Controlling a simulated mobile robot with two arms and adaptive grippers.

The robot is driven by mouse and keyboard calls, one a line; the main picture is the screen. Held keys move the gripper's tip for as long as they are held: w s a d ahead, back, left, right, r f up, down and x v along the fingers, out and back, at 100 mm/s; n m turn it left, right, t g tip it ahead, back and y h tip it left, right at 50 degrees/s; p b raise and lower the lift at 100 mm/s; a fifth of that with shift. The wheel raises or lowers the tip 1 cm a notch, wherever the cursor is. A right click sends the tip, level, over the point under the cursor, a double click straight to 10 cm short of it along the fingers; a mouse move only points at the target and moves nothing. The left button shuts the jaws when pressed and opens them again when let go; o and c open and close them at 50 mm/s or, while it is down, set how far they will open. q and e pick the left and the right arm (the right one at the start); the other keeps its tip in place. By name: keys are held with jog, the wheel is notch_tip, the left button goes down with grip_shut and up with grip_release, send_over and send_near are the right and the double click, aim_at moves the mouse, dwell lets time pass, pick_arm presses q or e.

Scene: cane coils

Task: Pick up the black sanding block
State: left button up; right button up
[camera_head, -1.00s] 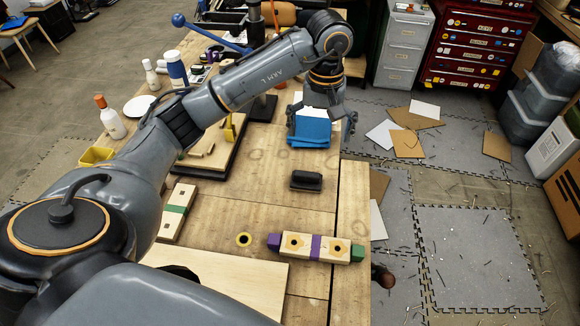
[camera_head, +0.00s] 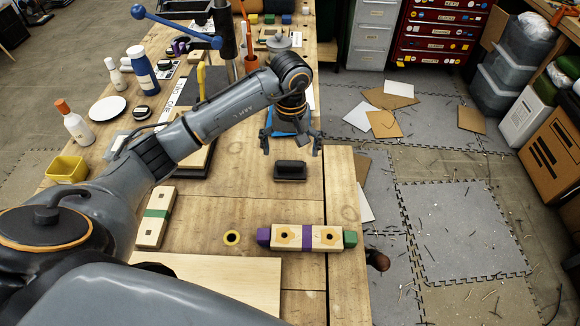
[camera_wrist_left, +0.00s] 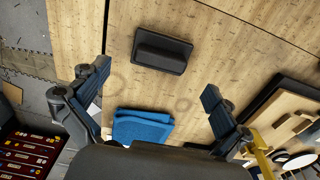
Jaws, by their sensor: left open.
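The black sanding block (camera_head: 290,171) lies flat on the wooden workbench (camera_head: 230,205), in front of my left gripper. It has a raised grip on top and also shows in the left wrist view (camera_wrist_left: 161,50), beyond the fingertips. My left gripper (camera_head: 291,145) is open and empty above the bench, on the far side of the block; in the wrist view its two fingers (camera_wrist_left: 150,85) are spread wide apart. My right gripper is not in view.
A blue cloth or pad (camera_wrist_left: 142,127) lies under the left gripper. Bottles (camera_head: 142,70) stand at the left. Bench around the block is clear.

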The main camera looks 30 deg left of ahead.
aim_at(290, 163)
pick_arm(q)
jog(key=shift+f+p, duration=0.3)
jog(key=f+p, duration=0.2)
jog(key=f, duration=0.1)
jog(key=shift+s+d+f, duration=0.1)
jog(key=shift+s+f, duration=0.1)
jog(key=shift+w+f, duration=0.1)
jog(key=shift+f, duration=0.55)
jog(key=c, duration=1.4)
